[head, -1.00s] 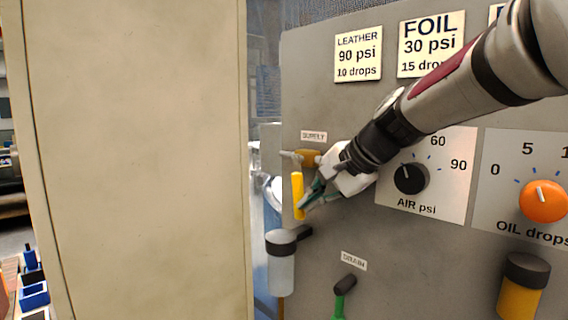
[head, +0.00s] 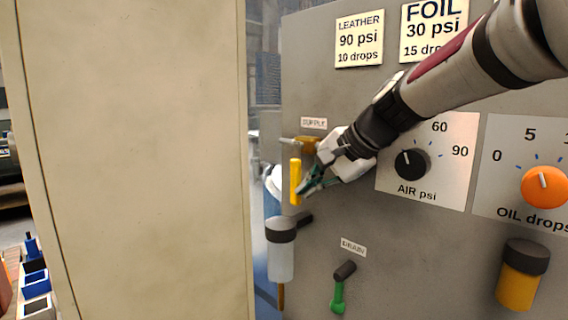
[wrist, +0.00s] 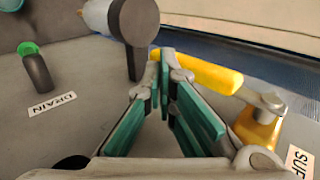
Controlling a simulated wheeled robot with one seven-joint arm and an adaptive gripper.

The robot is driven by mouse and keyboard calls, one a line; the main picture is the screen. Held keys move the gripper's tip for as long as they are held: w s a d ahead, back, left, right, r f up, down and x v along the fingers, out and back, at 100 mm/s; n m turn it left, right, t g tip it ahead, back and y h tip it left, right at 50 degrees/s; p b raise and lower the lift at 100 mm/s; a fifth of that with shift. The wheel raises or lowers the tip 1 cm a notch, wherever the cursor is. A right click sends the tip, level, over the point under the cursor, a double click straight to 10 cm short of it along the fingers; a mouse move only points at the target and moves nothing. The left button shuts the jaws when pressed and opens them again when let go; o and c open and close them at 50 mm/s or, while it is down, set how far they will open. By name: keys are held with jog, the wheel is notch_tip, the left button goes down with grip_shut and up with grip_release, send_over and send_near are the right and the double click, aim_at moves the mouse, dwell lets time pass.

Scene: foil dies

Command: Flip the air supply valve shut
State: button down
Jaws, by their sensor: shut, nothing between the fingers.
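The yellow supply valve lever (head: 295,182) hangs straight down below its brass valve body (head: 309,146), under the SUPPLY label (head: 314,123) at the panel's left edge. In the wrist view the lever (wrist: 205,72) runs from the fingertips to the pivot beside the valve body (wrist: 257,128). My gripper (head: 303,191) is shut and empty. Its green-padded fingertips (wrist: 166,57) are right beside the lever's lower part, on its right in the head view. I cannot tell whether they touch it.
A clear filter bowl with a dark collar (head: 281,250) hangs just below the lever. A green drain lever (head: 338,295) is lower right. The AIR psi knob (head: 410,164) and orange OIL knob (head: 545,187) are to the right. A beige cabinet (head: 135,160) stands left.

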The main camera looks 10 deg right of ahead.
jog(key=v, duration=1.1)
jog(key=shift+s+r, duration=0.1)
jog(key=shift+s, duration=0.05)
